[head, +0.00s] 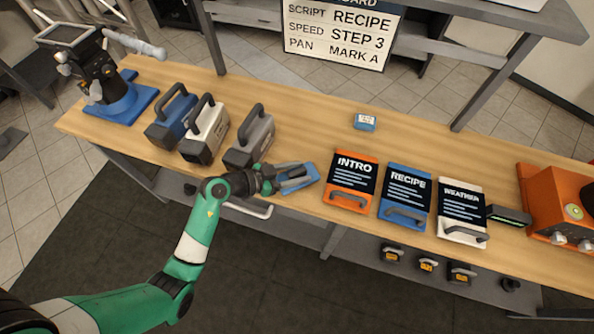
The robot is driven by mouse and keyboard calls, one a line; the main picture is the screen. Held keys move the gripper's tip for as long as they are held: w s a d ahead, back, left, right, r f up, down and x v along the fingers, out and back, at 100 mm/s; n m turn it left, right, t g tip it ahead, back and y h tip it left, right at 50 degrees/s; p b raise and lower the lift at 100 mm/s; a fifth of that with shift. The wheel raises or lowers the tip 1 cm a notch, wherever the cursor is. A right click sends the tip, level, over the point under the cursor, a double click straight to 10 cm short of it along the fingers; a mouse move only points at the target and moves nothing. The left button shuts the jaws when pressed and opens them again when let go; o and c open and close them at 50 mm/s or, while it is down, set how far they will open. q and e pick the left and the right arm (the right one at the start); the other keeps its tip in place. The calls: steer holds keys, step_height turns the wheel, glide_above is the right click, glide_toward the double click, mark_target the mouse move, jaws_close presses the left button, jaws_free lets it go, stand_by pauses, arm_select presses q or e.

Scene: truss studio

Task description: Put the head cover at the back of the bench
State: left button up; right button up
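No thing in view is plainly marked as the head cover, and I cannot tell which one it is. A flat blue piece (305,187) lies on the bench (320,115) near its front edge. My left gripper (297,177) is low over this piece, its fingers pointing right and apart, with blue showing around them. I cannot tell whether it touches the piece. A small blue block with a pale label (365,122) sits at the back of the bench. My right gripper is out of view.
Blue (172,121), white (205,133) and grey (248,142) handled cases stand left of the gripper. A dark device on a blue base (120,108) is far left. INTRO (352,180), RECIPE (405,192) and WEATHER (460,205) panels lie right. The middle back is mostly clear.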

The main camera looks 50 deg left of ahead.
arm_select(q)
steer(key=shift+r, duration=0.1)
steer(key=p+v, duration=0.5)
steer(key=v, duration=0.6)
steer(key=shift+s+r+p, duration=0.1)
steer(key=shift+r+p, duration=0.15)
steer(key=shift+p, duration=0.05)
steer(key=shift+s+a, duration=0.15)
steer(key=shift+s, duration=0.25)
steer(key=shift+w+r, duration=0.1)
